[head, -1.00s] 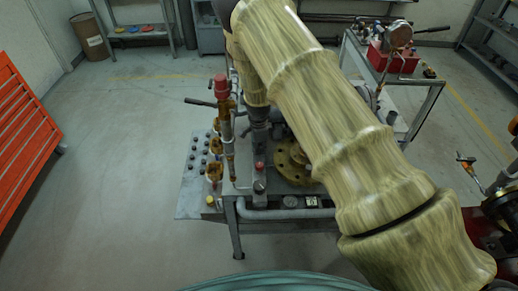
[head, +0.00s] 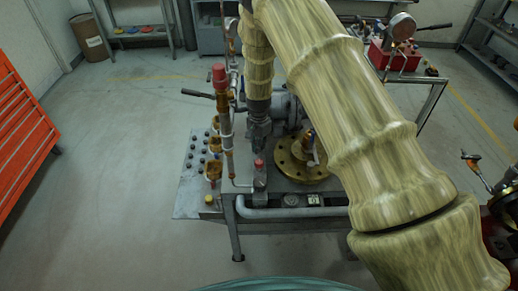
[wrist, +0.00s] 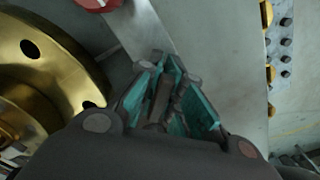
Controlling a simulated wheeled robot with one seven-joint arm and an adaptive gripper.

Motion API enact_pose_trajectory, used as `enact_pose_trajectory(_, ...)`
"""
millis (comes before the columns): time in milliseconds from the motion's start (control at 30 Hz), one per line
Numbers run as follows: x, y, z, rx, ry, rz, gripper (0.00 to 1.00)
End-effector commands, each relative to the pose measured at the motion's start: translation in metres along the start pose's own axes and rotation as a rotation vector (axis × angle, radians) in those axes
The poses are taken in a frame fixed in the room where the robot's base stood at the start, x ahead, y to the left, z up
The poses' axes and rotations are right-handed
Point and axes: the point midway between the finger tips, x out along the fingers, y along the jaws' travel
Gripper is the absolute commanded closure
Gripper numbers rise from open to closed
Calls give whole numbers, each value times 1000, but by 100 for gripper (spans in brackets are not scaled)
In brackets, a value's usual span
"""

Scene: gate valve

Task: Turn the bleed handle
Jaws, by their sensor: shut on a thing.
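My gripper (head: 259,146) points down over the rig table, to the left of the brass flange. In the wrist view its teal-padded fingers (wrist: 178,98) are closed around a narrow brown bar, which appears to be the bleed handle (wrist: 160,100). The fingers hide part of the bar, and its lower end cannot be made out. In the head view the gripper covers the handle. A red-capped fitting (head: 259,164) stands just in front of the gripper, and its red top also shows at the upper edge of the wrist view (wrist: 97,3).
The brass flange (head: 290,172) lies close to the right of my gripper. An upright pipe with a red top (head: 219,76) and a dark lever (head: 197,93) stands on the left. Yellow fittings and a plate with several dark knobs (head: 195,160) lie further left.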

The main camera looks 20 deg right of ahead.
Motion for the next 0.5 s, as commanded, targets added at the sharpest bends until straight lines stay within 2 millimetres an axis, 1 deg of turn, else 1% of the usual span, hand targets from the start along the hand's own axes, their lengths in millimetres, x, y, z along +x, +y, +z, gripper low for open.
enact_pose_trajectory(500,0,-1,-2,-487,2,-3,100)
